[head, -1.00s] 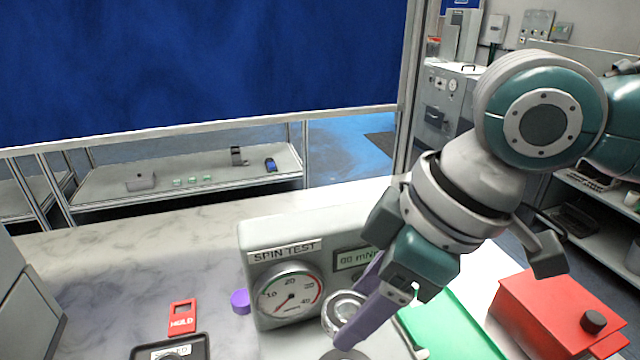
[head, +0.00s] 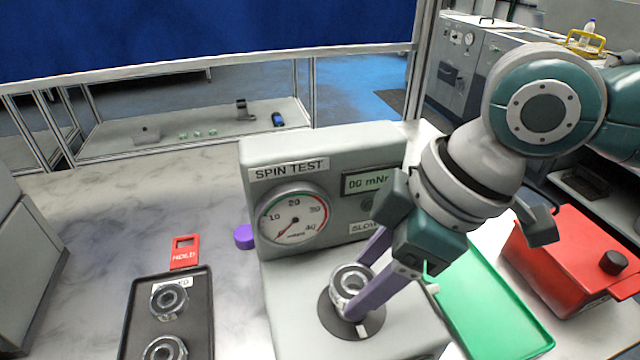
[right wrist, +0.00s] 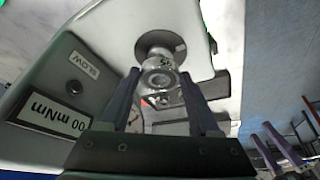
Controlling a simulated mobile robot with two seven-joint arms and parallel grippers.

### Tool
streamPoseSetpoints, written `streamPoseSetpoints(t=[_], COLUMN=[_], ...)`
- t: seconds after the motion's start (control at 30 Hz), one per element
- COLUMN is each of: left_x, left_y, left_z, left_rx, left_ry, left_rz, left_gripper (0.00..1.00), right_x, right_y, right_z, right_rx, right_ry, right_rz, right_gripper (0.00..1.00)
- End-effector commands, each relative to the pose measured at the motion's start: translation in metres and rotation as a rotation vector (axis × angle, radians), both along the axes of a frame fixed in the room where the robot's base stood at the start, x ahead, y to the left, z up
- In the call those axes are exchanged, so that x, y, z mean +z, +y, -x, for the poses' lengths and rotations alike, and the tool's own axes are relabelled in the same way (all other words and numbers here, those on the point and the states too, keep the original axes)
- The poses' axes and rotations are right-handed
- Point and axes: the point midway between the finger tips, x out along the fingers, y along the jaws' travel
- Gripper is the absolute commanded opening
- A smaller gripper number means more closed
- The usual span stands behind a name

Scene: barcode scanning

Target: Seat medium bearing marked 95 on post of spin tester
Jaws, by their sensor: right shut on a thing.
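The spin tester (head: 255,215) is a grey machine with a dial, a "00 mNm" display and a dark round plate (head: 372,326) on its base. My right gripper (head: 352,298) is shut on a silver ring bearing (head: 347,270) at this plate. In the right wrist view the bearing (right wrist: 158,79) is between the two purple fingers, with the round plate (right wrist: 152,40) beyond it. The bearing hides the post in the head view, so I cannot tell whether it is around the post.
A black tray (head: 140,318) at left holds more ring bearings (head: 169,299). A red HOLD tag (head: 184,256) lies behind it, and a purple round piece (head: 244,236) is beside the tester. A green tray (head: 490,300) and a red box (head: 560,262) stand at right.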

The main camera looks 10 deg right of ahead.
Motion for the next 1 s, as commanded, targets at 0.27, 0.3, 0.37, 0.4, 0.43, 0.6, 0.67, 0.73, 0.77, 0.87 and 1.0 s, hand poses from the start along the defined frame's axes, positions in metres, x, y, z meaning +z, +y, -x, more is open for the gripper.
streamPoseSetpoints(t=[0.27,0.3,0.37,0.4,0.43,0.6,0.67,0.73,0.77,0.87,1.0], left_x=[0.0004,0.0004,0.0004,0.0004,0.0004,0.0003,0.0,-0.0002,-0.0002,-0.0004,-0.0004], left_y=[-0.0008,-0.0008,-0.0008,-0.0008,-0.0008,-0.0006,-0.0005,-0.0001,0.0001,0.0008,0.0015], left_z=[0.0,0.0,0.0,0.0,0.0,-0.0001,-0.0001,-0.0001,-0.0001,-0.0002,-0.0001], left_rx=[0.001,0.001,0.001,0.001,0.001,0.0,0.001,-0.001,-0.002,-0.003,-0.004], left_ry=[-0.001,-0.001,-0.001,-0.001,-0.001,-0.001,-0.001,-0.001,-0.001,0.0,-0.001], left_rz=[0.003,0.003,0.003,0.003,0.003,0.002,0.001,0.0,-0.001,-0.003,-0.007], left_gripper=[1.0,1.0,1.0,1.0,1.0,1.0,1.0,1.0,1.0,1.0,1.0], right_x=[0.0002,0.0002,0.0002,0.0002,0.0002,-0.0016,-0.0029,-0.0046,-0.0053,-0.0072,-0.0078], right_y=[0.0003,0.0003,0.0003,0.0003,0.0003,0.0001,0.0001,0.0,-0.0001,-0.0004,-0.0005], right_z=[-0.0005,-0.0005,-0.0005,-0.0005,-0.0005,-0.0004,-0.0004,-0.0004,-0.0005,-0.0007,-0.0007], right_rx=[0.001,0.0,0.001,0.0,0.0,0.0,0.001,0.001,0.001,-0.001,-0.001], right_ry=[-0.002,-0.002,-0.002,-0.002,-0.002,-0.001,-0.002,-0.002,-0.002,-0.003,-0.003], right_rz=[-0.001,-0.001,-0.001,-0.001,-0.001,0.0,-0.001,-0.001,-0.001,-0.001,-0.001], right_gripper=[0.0,0.0,0.0,0.0,0.0,0.0,0.0,0.0,0.0,0.0,0.0])
